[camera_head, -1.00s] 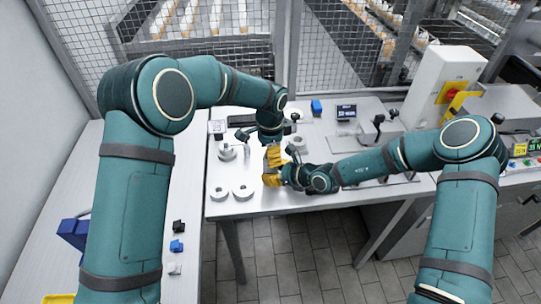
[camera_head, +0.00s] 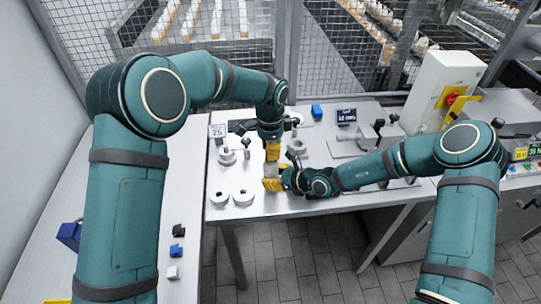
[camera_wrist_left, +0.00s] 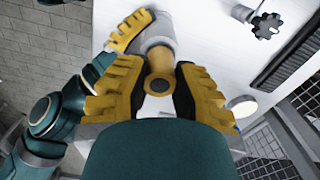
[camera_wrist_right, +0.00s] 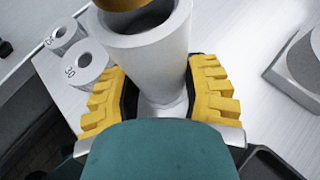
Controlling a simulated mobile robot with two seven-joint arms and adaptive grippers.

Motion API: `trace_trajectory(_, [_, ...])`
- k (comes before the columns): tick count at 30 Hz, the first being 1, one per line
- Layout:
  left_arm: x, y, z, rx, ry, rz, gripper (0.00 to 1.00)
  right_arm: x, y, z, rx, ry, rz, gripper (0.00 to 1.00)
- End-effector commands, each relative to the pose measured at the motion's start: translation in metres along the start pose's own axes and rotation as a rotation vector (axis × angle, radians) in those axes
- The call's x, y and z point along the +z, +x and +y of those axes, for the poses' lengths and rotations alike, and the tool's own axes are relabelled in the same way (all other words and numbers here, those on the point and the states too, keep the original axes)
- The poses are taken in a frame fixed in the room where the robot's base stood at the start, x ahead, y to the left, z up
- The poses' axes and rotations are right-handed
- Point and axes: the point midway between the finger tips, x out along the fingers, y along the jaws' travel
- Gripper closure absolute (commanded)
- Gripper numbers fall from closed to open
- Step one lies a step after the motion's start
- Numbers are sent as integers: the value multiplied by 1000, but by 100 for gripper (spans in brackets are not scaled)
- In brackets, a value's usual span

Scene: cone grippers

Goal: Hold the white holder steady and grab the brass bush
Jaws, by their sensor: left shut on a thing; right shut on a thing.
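The white holder (camera_wrist_right: 150,60) is an upright pale cylinder with an open top in the right wrist view. My right gripper (camera_head: 272,184) is shut around its lower part, with yellow fingers on both sides (camera_wrist_right: 160,105). The brass bush (camera_wrist_left: 158,83) is a brassy cylinder with a dark bore. My left gripper (camera_head: 272,151) is shut on it from above, its fingers on either side (camera_wrist_left: 158,92). The bush's lower end (camera_wrist_right: 120,4) shows over the holder's mouth in the right wrist view. Whether it is fully clear of the rim is hard to tell. In the head view the grippers mostly hide both parts.
Two pale numbered rings (camera_head: 220,197) (camera_head: 242,197) lie left of the holder on the white table (camera_head: 310,203). A mesh fence runs behind.

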Motion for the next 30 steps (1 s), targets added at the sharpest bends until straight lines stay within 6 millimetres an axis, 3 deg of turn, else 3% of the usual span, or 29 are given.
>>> trace_trajectory(3, [-1, -26, -1, -5, 0, 5, 100, -1, 0, 0, 0, 1, 2, 70])
trace_trajectory(9, [-1, -57, 0, -3, -1, 3, 100, -1, 0, 0, 0, 1, 2, 70])
trace_trajectory(21, [-1, -69, 0, -1, 0, 2, 100, -1, 0, 0, 0, 1, 2, 70])
trace_trajectory(22, [-1, -69, 0, -1, 0, 2, 100, -1, 0, 0, 0, 1, 2, 45])
trace_trajectory(24, [-1, -69, 0, -1, 0, 2, 100, -1, 0, 0, 0, 1, 2, 21])
trace_trajectory(30, [-1, -68, 0, -1, 0, 2, 100, 0, 0, 0, 0, 1, 1, 18])
